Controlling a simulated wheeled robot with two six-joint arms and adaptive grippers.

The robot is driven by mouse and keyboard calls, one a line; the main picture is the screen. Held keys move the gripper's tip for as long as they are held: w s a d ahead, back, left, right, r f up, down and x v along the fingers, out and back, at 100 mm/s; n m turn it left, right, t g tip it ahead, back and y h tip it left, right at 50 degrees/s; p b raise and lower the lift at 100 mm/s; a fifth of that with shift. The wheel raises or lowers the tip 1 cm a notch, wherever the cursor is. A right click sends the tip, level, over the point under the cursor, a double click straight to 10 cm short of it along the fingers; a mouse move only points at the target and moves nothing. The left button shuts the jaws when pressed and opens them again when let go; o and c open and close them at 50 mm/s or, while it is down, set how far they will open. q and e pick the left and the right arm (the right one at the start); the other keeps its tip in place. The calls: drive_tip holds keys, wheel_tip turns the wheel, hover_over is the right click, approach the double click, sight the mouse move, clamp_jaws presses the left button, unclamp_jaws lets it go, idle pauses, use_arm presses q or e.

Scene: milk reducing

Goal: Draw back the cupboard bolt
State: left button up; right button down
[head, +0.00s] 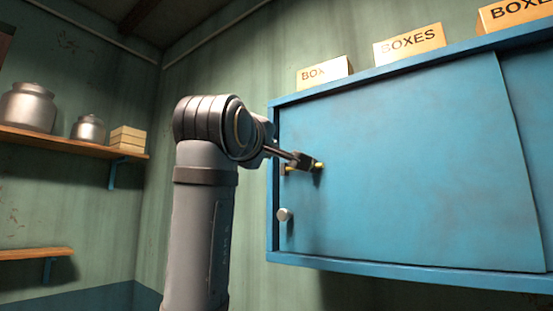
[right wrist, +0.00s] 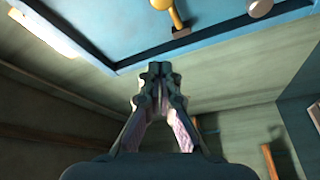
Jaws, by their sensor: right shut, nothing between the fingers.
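The blue cupboard (head: 400,160) hangs on the wall at the right of the head view. Its brass bolt (head: 319,165) is near the door's left edge, partly hidden behind my right gripper (head: 306,161). In the right wrist view the bolt (right wrist: 168,12) shows at the top with a dark bracket (right wrist: 181,32) at its end. My right gripper (right wrist: 158,68) is shut and empty, its tips pointing toward the cupboard's edge, apart from the bolt in that picture. Whether it touches the bolt I cannot tell from the head view. My left gripper is not in view.
A round pale knob (head: 284,214) sits on the door below the bolt. Cards marked BOXES (head: 409,43) stand on the cupboard top. A wooden shelf (head: 60,142) with metal jars (head: 28,106) is on the left wall. The space below the cupboard is clear.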

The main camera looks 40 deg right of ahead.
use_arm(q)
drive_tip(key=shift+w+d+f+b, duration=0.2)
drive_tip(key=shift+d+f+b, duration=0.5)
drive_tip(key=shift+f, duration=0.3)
use_arm(e)
drive_tip(key=v, duration=0.3)
drive_tip(key=shift+s+f, duration=0.15)
drive_tip(key=shift+s, duration=0.15)
drive_tip(key=shift+a, duration=0.1)
